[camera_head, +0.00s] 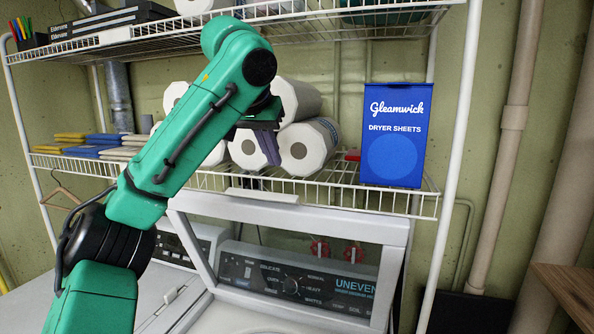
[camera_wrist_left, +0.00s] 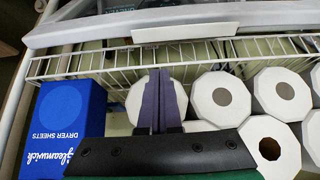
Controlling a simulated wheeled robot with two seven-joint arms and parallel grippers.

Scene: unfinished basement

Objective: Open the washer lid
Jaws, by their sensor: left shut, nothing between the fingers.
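The washer lid (camera_head: 290,217) is a white frame around a clear window, and it stands raised. The washer's dark control panel (camera_head: 295,283) shows through the window. A pale handle lip (camera_head: 262,196) sits on the lid's upper edge. The lid's edge (camera_wrist_left: 240,18) and lip (camera_wrist_left: 185,32) also cross the top of the left wrist view. My left gripper (camera_head: 268,146) is above and beyond that edge, in front of the paper towel rolls, apart from the lid. Its purple fingers (camera_wrist_left: 158,100) are together and empty. My right gripper is not in view.
A wire shelf (camera_head: 385,197) runs just behind the lid's upper edge. It holds paper towel rolls (camera_head: 305,146), a blue dryer sheets box (camera_head: 393,135) and folded cloths (camera_head: 85,146). Another wire shelf (camera_head: 345,18) is above. A wooden surface (camera_head: 570,290) stands at the right.

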